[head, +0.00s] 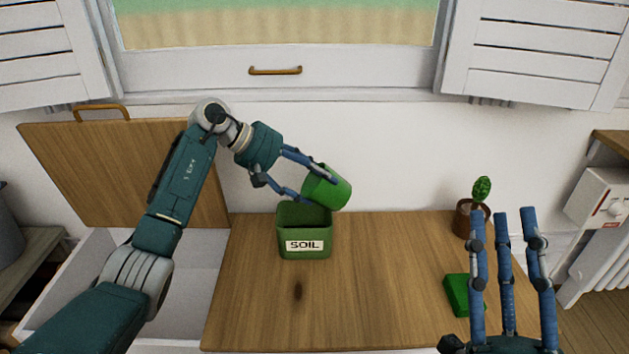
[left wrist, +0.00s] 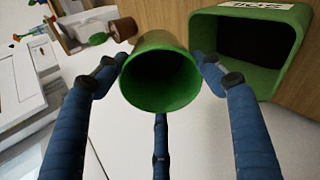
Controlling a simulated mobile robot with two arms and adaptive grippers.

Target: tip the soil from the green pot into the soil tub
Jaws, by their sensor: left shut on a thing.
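The green pot (head: 329,189) is held tilted well over, above the back right part of the soil tub. My left gripper (head: 308,184) is shut on it, with fingers on both sides. In the left wrist view the pot (left wrist: 150,43) turns its open mouth toward the camera; its inside is dark, and I cannot tell whether soil is in it. The green soil tub (head: 322,243), labelled SOIL, stands upright on the wooden top; it also shows in the left wrist view (left wrist: 277,83), its inside dark. My right gripper (head: 507,225) is open and empty at the right.
A cactus in a brown pot (head: 465,220) stands at the back right of the wooden top (head: 370,300). A green block (head: 457,295) lies beside my right gripper. A wooden panel (head: 90,165) leans at the left.

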